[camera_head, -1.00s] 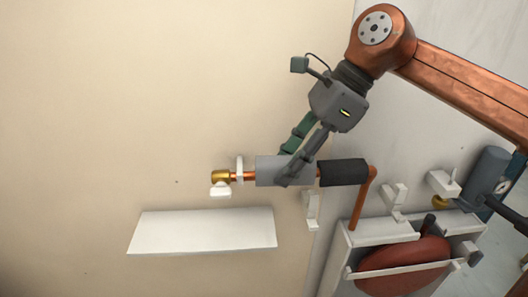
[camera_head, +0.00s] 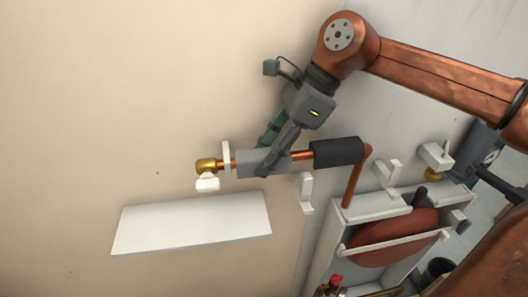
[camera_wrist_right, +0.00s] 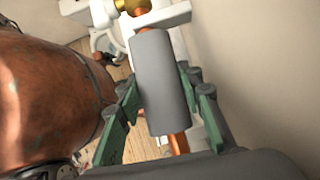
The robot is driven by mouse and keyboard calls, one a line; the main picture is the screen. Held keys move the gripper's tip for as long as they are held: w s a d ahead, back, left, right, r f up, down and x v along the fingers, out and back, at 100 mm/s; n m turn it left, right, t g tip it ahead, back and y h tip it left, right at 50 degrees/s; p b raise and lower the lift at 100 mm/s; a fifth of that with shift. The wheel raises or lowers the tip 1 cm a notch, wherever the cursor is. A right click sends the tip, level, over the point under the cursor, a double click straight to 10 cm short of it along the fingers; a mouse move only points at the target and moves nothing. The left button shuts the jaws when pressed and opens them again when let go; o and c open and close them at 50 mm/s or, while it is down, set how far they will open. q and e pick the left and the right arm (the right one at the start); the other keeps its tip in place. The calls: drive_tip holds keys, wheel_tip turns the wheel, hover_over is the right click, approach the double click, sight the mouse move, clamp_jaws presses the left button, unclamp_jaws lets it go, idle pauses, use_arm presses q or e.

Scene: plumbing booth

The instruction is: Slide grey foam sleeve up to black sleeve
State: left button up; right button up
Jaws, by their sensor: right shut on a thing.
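The grey foam sleeve (camera_head: 225,165) sits around the horizontal copper pipe (camera_head: 303,156). The black sleeve (camera_head: 338,151) is around the same pipe to its right, near the bend. A short stretch of bare copper separates the two sleeves. My right gripper (camera_head: 266,166) is shut on the grey sleeve, its fingers covering part of it. In the wrist view the grey sleeve (camera_wrist_right: 162,85) lies between the green-padded fingers of my right gripper (camera_wrist_right: 160,92), with copper pipe showing at both ends. My left gripper is not in view.
A white clip (camera_head: 227,158) and a brass fitting (camera_head: 205,166) stand just left of the grey sleeve. A white shelf (camera_head: 192,223) is below. A white frame with a red vessel (camera_head: 395,240) is at lower right. The wall above the pipe is clear at left.

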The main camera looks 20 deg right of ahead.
sight(290, 152)
drive_tip(key=shift+s+d, duration=0.2)
drive_tip(key=shift+d, duration=0.65)
drive_tip(key=shift+s+d, duration=0.15)
drive_tip(key=shift+d, duration=0.7)
drive_tip(key=shift+s+d, duration=0.2)
drive_tip(key=shift+d, duration=0.65)
drive_tip(key=shift+d, duration=0.1)
drive_tip(key=o, duration=1.3)
drive_tip(key=v, duration=1.2)
